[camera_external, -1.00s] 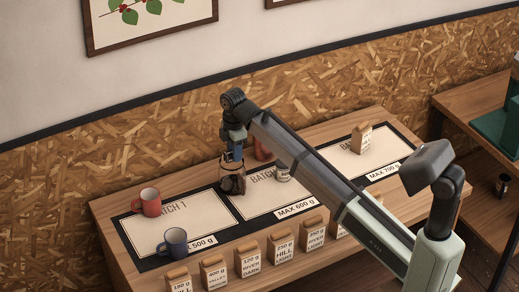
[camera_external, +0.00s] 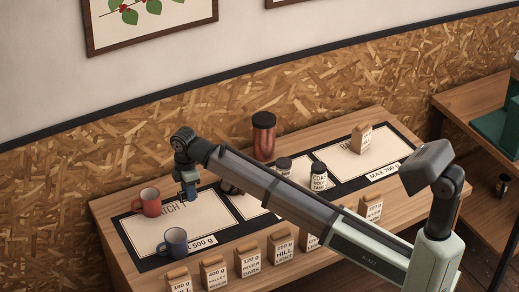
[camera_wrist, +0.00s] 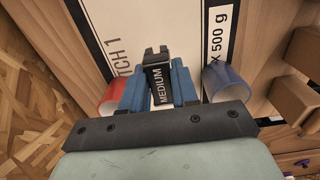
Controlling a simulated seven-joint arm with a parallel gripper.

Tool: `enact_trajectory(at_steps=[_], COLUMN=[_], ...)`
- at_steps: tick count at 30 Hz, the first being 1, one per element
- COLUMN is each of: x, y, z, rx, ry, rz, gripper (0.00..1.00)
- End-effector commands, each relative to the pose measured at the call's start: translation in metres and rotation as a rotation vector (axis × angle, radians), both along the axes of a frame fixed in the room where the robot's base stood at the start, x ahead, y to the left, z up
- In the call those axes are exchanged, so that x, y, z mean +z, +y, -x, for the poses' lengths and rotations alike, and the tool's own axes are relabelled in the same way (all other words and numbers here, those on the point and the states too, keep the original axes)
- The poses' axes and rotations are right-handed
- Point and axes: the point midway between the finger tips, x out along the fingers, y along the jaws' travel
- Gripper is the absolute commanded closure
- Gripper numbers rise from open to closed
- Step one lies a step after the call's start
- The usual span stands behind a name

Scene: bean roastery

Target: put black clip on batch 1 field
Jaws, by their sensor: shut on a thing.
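My gripper (camera_external: 190,193) is over the batch 1 field (camera_external: 203,216), the left panel with a cream surface and dark border. In the wrist view, my gripper's blue fingers (camera_wrist: 159,92) are shut on the black clip (camera_wrist: 157,72), which carries a "MEDIUM" label. The cream field also shows beneath it in the wrist view (camera_wrist: 192,25). The clip is too small to make out in the external view. I cannot tell whether it touches the field.
A red mug (camera_external: 149,204) and a blue mug (camera_external: 175,244) stand on the batch 1 field, on either side of the gripper in the wrist view. Labelled bags (camera_external: 247,262) line the front edge. A red canister (camera_external: 263,138) and dark-lidded jars (camera_external: 318,177) stand farther right.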

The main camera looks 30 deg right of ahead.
Motion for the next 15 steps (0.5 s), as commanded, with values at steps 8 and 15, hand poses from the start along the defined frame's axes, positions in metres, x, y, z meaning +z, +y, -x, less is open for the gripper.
enact_trajectory(at_steps=[8, 15], x=[-0.027, -0.064], y=[-0.001, -0.001], z=[0.001, 0.001], rx=[0.0, 0.0], ry=[0.001, 0.002], rz=[0.0, 0.001], gripper=[0.99, 0.99])
